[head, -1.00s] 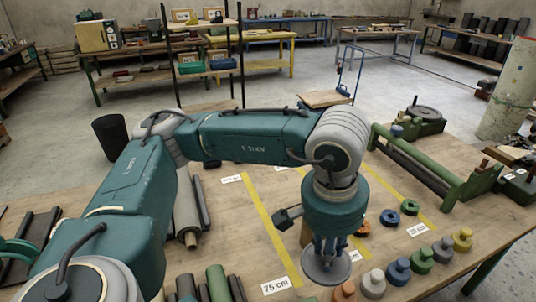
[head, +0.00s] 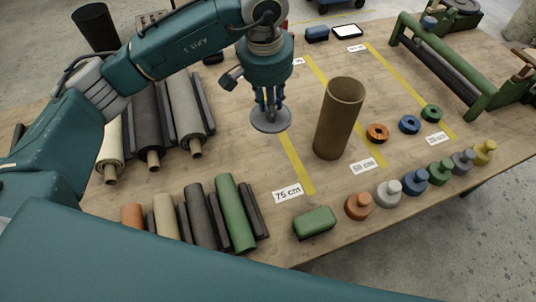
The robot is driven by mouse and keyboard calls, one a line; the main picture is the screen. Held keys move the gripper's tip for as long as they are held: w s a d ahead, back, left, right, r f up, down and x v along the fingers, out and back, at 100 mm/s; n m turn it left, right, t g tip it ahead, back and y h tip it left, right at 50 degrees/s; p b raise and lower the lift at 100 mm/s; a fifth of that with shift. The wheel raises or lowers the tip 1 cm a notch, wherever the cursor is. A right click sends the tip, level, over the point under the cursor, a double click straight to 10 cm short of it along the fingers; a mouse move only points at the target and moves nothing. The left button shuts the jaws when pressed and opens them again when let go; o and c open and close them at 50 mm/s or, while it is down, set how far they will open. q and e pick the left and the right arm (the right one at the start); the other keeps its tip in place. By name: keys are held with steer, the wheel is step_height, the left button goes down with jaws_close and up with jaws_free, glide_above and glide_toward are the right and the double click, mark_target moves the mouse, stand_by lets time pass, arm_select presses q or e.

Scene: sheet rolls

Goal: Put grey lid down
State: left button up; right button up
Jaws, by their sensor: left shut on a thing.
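My left gripper (head: 270,98) points down above the wooden table (head: 240,160). It is shut on the grey lid (head: 270,120), a round disc held at the fingertips. The lid appears to hang over the yellow strip left of an upright brown tube (head: 339,118). The tube stands to the right of the lid, apart from it. My right gripper is not in the picture.
Rolls (head: 187,112) lie at the left, and shorter rolls (head: 235,212) at the front. A green block (head: 314,223), coloured knobs (head: 388,193) and rings (head: 409,124) line the front and right. A green roller frame (head: 440,65) stands at the back right.

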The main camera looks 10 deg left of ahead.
arm_select(q)
step_height(320, 180, down, 8)
steer(key=b, duration=0.2)
steer(key=shift+s+r+b, duration=0.15)
steer(key=shift+s+b, duration=0.1)
steer(key=shift+b, duration=0.15)
step_height(320, 180, down, 6)
steer(key=shift+w+r+b, duration=0.15)
steer(key=shift+r+b, duration=0.05)
steer(key=shift+b, duration=0.85)
steer(key=shift+c, duration=0.2)
steer(key=shift+f, duration=0.55)
steer(key=shift+f+b, duration=0.3)
step_height(320, 180, down, 4)
steer(key=shift+r+b, duration=0.2)
steer(key=shift+b, duration=0.65)
steer(key=shift+f, duration=0.15)
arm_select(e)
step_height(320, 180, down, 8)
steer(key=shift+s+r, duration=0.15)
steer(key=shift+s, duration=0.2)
